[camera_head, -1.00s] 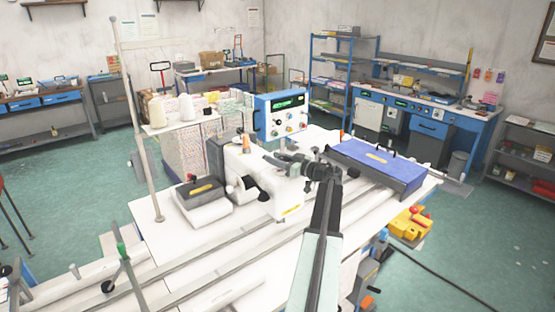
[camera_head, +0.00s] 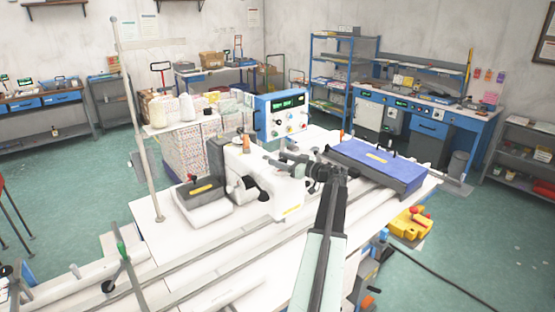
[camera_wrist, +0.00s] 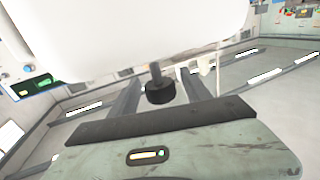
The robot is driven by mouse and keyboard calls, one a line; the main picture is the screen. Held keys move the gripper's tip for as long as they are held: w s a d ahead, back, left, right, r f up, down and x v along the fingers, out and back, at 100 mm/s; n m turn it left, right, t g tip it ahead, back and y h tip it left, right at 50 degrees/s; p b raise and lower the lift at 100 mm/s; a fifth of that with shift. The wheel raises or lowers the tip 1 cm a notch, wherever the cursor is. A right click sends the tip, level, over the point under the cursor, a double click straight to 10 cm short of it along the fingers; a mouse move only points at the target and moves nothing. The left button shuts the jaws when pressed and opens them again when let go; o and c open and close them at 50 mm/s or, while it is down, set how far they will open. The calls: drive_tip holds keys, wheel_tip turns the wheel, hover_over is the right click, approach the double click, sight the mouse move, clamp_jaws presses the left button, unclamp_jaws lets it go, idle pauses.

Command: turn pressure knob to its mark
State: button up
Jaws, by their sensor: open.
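The white sewing machine (camera_head: 270,185) stands on the white table. Its white body also fills the top of the wrist view (camera_wrist: 130,35). A black round knob (camera_wrist: 159,92) on a grey stem shows just under that body; I take it for the pressure knob. My gripper (camera_wrist: 157,85) is open, with one grey finger on each side of the knob and a visible gap to both. In the head view my gripper (camera_head: 287,160) is at the machine's upper right side, and the knob cannot be made out there. I cannot make out the knob's mark.
A blue box (camera_head: 375,165) lies on the table just right of my arm. A blue control box (camera_head: 282,117) stands behind the machine. A black block (camera_head: 203,189) on a white base and a thread stand (camera_head: 140,130) are to the left.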

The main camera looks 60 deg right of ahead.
drive_tip(key=s, duration=0.6)
drive_tip(key=shift+s+a, duration=0.1)
